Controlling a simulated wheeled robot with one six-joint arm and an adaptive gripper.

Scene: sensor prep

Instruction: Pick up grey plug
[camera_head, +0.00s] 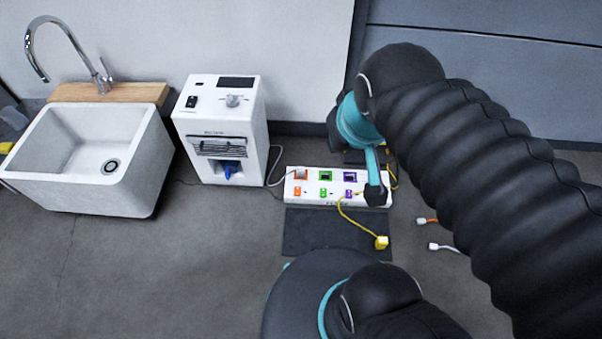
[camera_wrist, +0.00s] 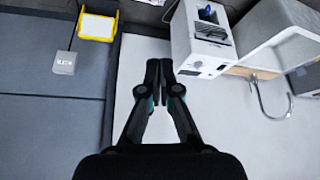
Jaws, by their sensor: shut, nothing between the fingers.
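No plug can be surely told as the grey one. In the head view a small grey-white connector (camera_head: 444,247) lies on the floor right of the dark mat, with its cord end hidden by my arm. A grey patch also shows at the orange-framed socket of the white power strip (camera_head: 312,196), too small to make out. My gripper (camera_wrist: 159,72) is shut and empty in the wrist view, in front of the pale wall and away from any plug. In the head view my arm covers the strip's right end, and my fingers cannot be made out.
A yellow plug (camera_head: 381,242) on a yellow cord lies on the dark mat (camera_head: 305,240). An orange-tipped connector (camera_head: 427,221) lies nearby. A white machine (camera_head: 222,135) and a sink (camera_head: 95,155) stand left. The wrist view shows a grey box (camera_wrist: 65,62) and a yellow-framed thing (camera_wrist: 97,26).

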